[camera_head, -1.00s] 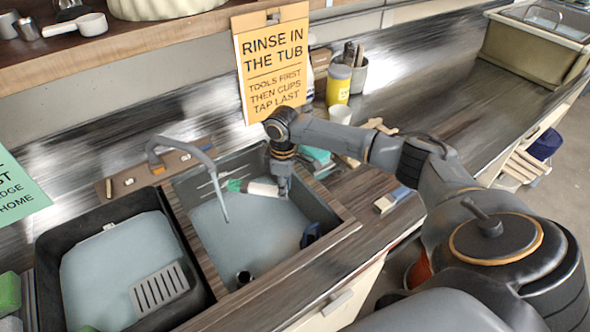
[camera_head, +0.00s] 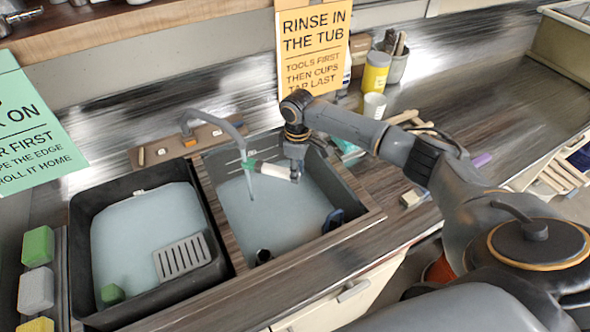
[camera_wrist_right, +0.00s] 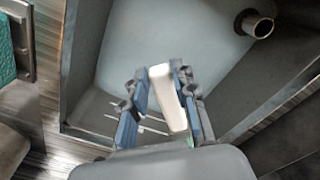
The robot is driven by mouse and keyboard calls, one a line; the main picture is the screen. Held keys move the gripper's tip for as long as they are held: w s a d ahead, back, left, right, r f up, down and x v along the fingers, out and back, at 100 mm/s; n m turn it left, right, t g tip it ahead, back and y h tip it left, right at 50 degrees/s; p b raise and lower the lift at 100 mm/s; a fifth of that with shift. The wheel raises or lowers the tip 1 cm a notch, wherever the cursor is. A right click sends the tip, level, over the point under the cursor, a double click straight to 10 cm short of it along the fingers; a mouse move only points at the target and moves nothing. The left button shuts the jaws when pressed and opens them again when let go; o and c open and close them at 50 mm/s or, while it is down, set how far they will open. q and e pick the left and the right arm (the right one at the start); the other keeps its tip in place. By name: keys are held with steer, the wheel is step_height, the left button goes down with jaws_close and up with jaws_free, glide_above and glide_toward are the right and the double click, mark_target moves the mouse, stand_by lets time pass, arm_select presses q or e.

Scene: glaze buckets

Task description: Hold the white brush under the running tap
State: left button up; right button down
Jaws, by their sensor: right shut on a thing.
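The white brush (camera_head: 272,169) has a white handle and a green end (camera_head: 249,164). It lies nearly level above the right-hand grey basin (camera_head: 362,213), green end to the left. My right gripper (camera_head: 296,173) is shut on the handle's right part; in the right wrist view the white handle (camera_wrist_right: 168,98) sits between its fingers (camera_wrist_right: 166,88). The grey tap (camera_head: 215,122) arches over the basin's left side, with a thin stream (camera_head: 250,187) running down. The green end overlaps the stream's line in the head view; I cannot tell whether they touch. My left gripper is not in view.
A black tub (camera_head: 75,262) with water and a slotted grey plate (camera_head: 182,258) stands left of the basin. A dark blue item (camera_head: 332,221) is at the basin's right wall. Behind stand a yellow sign (camera_head: 314,50) and a yellow container (camera_head: 375,72).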

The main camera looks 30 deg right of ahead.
steer(key=shift+w, duration=0.1)
steer(key=shift+w+d, duration=0.35)
steer(key=shift+d, duration=0.05)
stand_by(0.3)
steer(key=shift+s+a+p, duration=0.4)
steer(key=shift+s+p, duration=0.05)
steer(key=shift+p, duration=0.4)
steer(key=shift+w, duration=0.1)
steer(key=shift+w+d, duration=0.35)
steer(key=shift+d, duration=0.05)
